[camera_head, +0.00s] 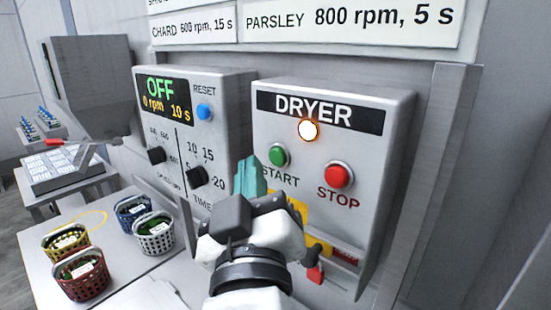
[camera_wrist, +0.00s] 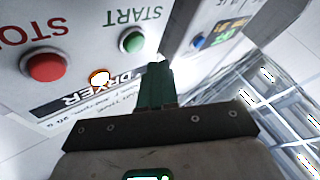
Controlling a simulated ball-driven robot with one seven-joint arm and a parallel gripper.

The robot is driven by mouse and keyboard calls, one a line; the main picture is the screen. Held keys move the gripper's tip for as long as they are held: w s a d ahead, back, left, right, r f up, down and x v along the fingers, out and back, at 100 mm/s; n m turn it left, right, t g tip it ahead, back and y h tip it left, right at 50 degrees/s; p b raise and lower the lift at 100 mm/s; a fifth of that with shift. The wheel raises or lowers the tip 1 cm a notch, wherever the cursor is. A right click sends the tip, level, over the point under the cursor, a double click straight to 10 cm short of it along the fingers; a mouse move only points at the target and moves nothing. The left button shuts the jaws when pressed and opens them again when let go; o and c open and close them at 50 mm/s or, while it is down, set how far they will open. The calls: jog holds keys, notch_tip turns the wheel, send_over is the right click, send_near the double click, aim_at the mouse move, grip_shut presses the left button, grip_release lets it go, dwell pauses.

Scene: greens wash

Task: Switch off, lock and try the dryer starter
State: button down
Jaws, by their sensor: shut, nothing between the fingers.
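The dryer starter (camera_head: 390,110) is a grey box on the wall with a black DRYER label. Its round lamp (camera_head: 308,130) glows orange-white. Below are a green START button (camera_head: 278,155) and a red STOP button (camera_head: 339,176). In the wrist view the START button (camera_wrist: 132,40), STOP button (camera_wrist: 46,66) and lit lamp (camera_wrist: 99,77) appear upside down. A yellow part (camera_head: 318,246) low on the box is partly hidden by my gripper. A red padlock-like item (camera_head: 315,272) hangs beneath it. My gripper (camera_head: 250,175), with teal fingers, is shut and empty, just left of START.
A control panel (camera_head: 190,120) reading OFF, 0 rpm, 10 s is left of the starter, with a blue RESET button (camera_head: 204,112) and knobs. Several baskets stand on the table (camera_head: 120,285) below. A side channel (camera_head: 425,180) runs right of the starter.

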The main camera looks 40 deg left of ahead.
jog(key=shift+s+a, duration=0.1)
jog(key=shift+s, duration=1.7)
